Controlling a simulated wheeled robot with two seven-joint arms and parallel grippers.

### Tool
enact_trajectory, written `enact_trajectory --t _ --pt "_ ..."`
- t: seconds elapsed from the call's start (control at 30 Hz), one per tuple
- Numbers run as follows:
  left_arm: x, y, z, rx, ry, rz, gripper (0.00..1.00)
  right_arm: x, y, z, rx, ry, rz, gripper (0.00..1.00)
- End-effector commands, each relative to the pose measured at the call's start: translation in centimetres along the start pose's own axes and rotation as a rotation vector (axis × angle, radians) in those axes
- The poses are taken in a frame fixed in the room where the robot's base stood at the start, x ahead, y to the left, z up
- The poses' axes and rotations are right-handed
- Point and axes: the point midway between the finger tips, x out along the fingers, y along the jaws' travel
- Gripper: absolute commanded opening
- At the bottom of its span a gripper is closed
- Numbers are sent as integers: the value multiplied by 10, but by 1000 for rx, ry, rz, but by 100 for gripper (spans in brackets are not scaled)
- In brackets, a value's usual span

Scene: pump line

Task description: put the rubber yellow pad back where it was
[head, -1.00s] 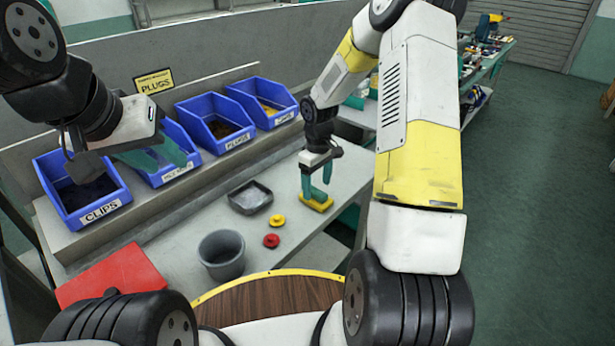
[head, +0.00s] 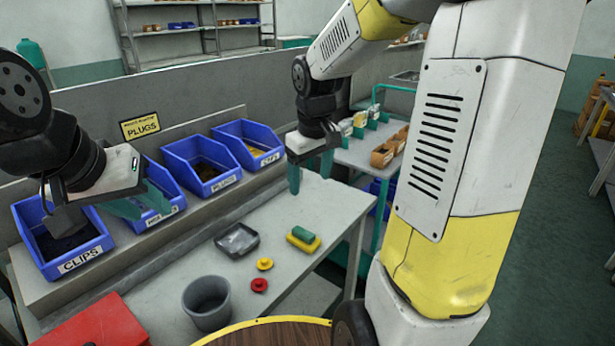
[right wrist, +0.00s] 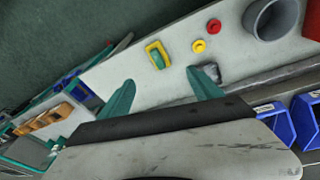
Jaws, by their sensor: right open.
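The yellow pad (head: 315,245) lies flat on the grey bench top, near its right end, with a green block (head: 303,234) on its upper face. In the right wrist view the pad (right wrist: 151,47) shows as a yellow rim around the green block (right wrist: 157,60). My right gripper (head: 310,176) is open and empty above the bench, behind the pad and clear of it. Its two teal fingers stand wide apart in the right wrist view (right wrist: 162,92). My left gripper (head: 143,203) hangs by the blue bins at the left, its teal fingers apart with nothing seen between them.
Near the pad are a dark shallow tray (head: 237,241), a yellow disc (head: 265,264), a red disc (head: 259,285) and a grey cup (head: 207,303). Several blue bins (head: 62,238) line the back ledge. A red box (head: 98,325) sits front left. Bench space right of the pad is clear.

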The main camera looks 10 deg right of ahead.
Motion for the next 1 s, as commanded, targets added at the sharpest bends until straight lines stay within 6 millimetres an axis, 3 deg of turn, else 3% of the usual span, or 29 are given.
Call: enact_trajectory --t 0.1,0.4,0.7,1.0 --pt "0 0 0 0 0 0 36 -36 -12 21 72 71 11 74" --pt "0 0 0 0 0 0 36 -95 -48 80 260 252 -27 74" --pt "0 0 0 0 0 0 36 -114 -75 118 376 374 -100 74" --pt "0 0 0 0 0 0 36 -115 -78 122 390 386 -110 74"
